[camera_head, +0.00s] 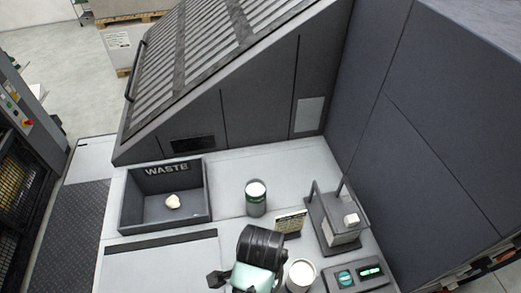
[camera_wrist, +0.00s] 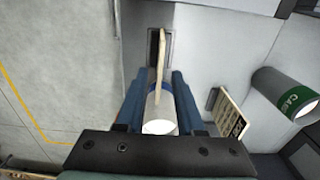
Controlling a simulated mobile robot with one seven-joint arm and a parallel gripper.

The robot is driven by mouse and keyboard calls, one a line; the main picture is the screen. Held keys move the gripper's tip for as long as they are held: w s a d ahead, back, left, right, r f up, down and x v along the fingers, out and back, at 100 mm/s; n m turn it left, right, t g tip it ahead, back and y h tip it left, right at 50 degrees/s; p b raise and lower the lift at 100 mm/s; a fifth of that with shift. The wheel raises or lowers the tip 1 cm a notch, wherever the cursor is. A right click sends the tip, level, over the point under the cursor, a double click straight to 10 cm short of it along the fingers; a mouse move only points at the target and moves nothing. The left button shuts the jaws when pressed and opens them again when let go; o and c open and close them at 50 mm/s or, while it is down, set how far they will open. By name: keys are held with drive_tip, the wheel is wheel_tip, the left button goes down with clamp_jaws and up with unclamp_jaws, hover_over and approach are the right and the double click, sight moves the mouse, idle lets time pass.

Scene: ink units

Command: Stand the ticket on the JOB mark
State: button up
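A cream ticket-like card (camera_head: 291,221) with dark print stands on the bench, near the green-banded can. It also shows in the wrist view (camera_wrist: 228,114), right of my gripper and clear of the fingers. My gripper (camera_wrist: 160,75) has its blue fingers on either side of a thin cream strip (camera_wrist: 159,62), seen nearly edge-on. I cannot tell whether that strip is held or what it is. A white can with a blue band (camera_wrist: 160,112) appears behind it between the fingers. In the head view my arm hides the fingertips. I cannot make out a JOB mark.
The green-banded can (camera_head: 256,198) stands behind the card. A white-topped can (camera_head: 301,274) is beside my arm. The WASTE tray (camera_head: 133,212) holds a pale lump. A dark stand (camera_head: 326,225) and control panel (camera_head: 344,280) are at right. Bare bench lies at front left.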

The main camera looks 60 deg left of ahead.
wheel_tip(320, 180, up, 4)
drive_tip(key=shift+r+p, duration=0.1)
drive_tip(key=shift+p, duration=0.35)
drive_tip(key=w+a+r+n+t+y, duration=0.1)
drive_tip(key=w+r+t+y, duration=0.1)
drive_tip(key=w+r+t, duration=0.4)
drive_tip(key=w+a+r+t+y, duration=0.1)
drive_tip(key=w+a+r+y, duration=0.1)
drive_tip(key=w+r, duration=0.7)
drive_tip(key=w+d+r+n+t, duration=0.1)
drive_tip(key=w+d+r+t, duration=0.2)
drive_tip(key=r, duration=0.4)
drive_tip(key=w+d+r+t, duration=0.2)
drive_tip(key=w+r+t, duration=0.1)
drive_tip(key=w+r, duration=0.35)
drive_tip(key=s+d+r+n+t+h, duration=0.1)
drive_tip(key=d+r+t, duration=0.35)
drive_tip(key=r, duration=0.65)
drive_tip(key=d+r+t, duration=0.4)
drive_tip(key=d+r, duration=0.2)
drive_tip(key=r, duration=0.6)
drive_tip(key=s+d+r+n+t+h, duration=0.1)
drive_tip(key=s+d+r+t+h, duration=0.2)
drive_tip(key=s+r, duration=0.6)
wheel_tip(320, 180, up, 3)
drive_tip(key=d+t, duration=0.2)
drive_tip(key=t, duration=0.1)
drive_tip(key=shift+d+n, duration=0.3)
drive_tip(key=shift+d, duration=0.1)
drive_tip(key=shift+r, duration=0.1)
